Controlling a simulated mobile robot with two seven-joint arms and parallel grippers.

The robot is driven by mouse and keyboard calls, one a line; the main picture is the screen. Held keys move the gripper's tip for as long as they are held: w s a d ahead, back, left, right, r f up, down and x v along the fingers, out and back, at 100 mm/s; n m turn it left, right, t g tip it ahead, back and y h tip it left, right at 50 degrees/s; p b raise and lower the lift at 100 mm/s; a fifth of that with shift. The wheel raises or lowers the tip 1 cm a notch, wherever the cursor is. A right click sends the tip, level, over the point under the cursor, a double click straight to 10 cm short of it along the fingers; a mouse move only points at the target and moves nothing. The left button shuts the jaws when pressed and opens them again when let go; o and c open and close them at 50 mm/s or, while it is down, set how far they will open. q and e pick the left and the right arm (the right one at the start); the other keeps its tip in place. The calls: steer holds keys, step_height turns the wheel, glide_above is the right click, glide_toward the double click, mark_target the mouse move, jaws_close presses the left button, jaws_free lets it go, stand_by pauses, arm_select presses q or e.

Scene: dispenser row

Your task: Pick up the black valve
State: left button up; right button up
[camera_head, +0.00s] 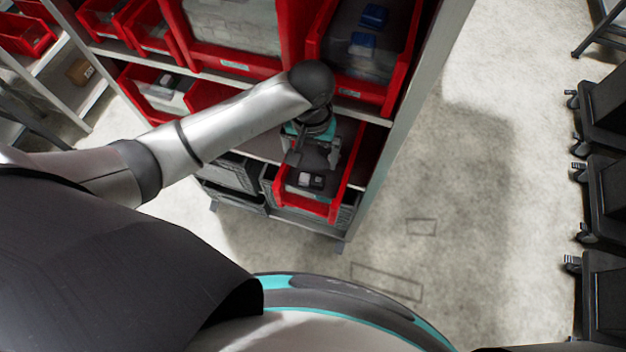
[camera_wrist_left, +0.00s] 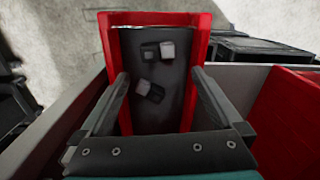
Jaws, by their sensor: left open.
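Two small dark pieces with pale grey parts lie in a red bin (camera_head: 333,211), whose wall also shows in the left wrist view (camera_wrist_left: 201,32). One piece (camera_wrist_left: 157,50) is farther into the wrist picture, the other (camera_wrist_left: 150,91) nearer. I cannot tell for certain which is the black valve. In the head view the pieces (camera_head: 312,181) show small near the bin's front. My left gripper (camera_head: 314,160) is over the bin, open and empty, pointing down. In the wrist view its fingers (camera_wrist_left: 160,76) stand apart on either side of the pieces, not touching them. My right gripper is not in view.
A shelf upright (camera_head: 405,105) stands right of the bin. Above is a red bin with blue-topped items (camera_head: 362,45). Grey crates (camera_head: 233,175) sit left of the bin. The floor to the right is open up to black wheeled carts (camera_head: 605,190).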

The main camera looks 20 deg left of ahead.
mark_target(312, 176)
arm_select(q)
step_height(312, 176, down, 9)
steer(key=shift+d+r+b, duration=0.1)
steer(key=shift+b, duration=0.95)
steer(key=shift+c, duration=0.2)
steer(key=c, duration=1.3)
steer(key=shift+r, duration=0.1)
